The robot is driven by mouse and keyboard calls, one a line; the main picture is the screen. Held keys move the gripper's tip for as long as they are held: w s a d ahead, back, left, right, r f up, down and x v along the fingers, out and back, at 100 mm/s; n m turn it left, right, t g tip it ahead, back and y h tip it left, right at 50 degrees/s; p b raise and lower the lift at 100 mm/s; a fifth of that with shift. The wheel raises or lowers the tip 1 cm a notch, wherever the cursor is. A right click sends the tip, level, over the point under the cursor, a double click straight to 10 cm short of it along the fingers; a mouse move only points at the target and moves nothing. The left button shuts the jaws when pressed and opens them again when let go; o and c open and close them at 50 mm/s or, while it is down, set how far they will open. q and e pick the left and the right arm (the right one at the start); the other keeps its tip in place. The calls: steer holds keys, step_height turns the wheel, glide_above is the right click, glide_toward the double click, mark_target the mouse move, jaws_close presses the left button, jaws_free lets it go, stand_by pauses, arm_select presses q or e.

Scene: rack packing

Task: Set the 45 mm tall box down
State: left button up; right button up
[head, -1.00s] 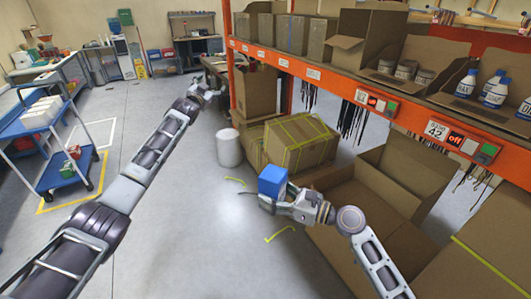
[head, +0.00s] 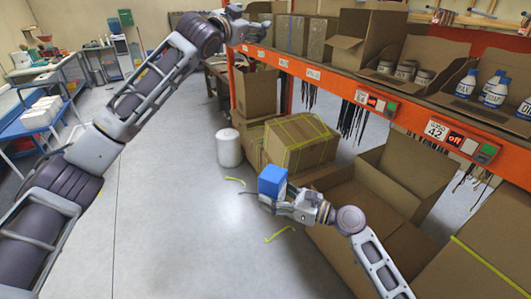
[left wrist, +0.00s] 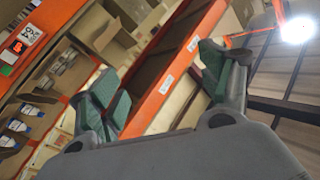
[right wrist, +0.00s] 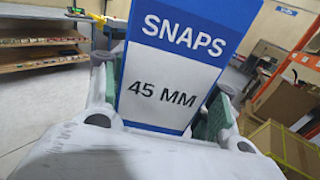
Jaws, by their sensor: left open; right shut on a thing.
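The 45 mm tall box (head: 272,181) is blue in the head view. My left gripper (head: 246,24) is open and empty, raised beside the left end of the orange rack's shelf. Its spread green fingers show in the left wrist view (left wrist: 165,90), with nothing between them.
The orange rack (head: 310,72) carries cardboard bins, jars and bottles (head: 494,92). Large open cartons (head: 370,200) stand below it at the right. A strapped carton (head: 300,145) and a white cylinder (head: 228,148) stand behind the box.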

arm_select(q)
steer(key=s+d+f+g, duration=0.4)
steer(key=s+d+f, duration=0.35)
steer(key=s, duration=0.25)
steer(key=n+g+y, duration=0.5)
steer(key=g+y, duration=0.1)
steer(key=g, duration=0.3)
glide_toward(272, 174)
steer(key=shift+s+r, duration=0.1)
steer(key=shift+s, duration=0.1)
steer(key=shift+w, duration=0.1)
steer(key=shift+x, duration=6)
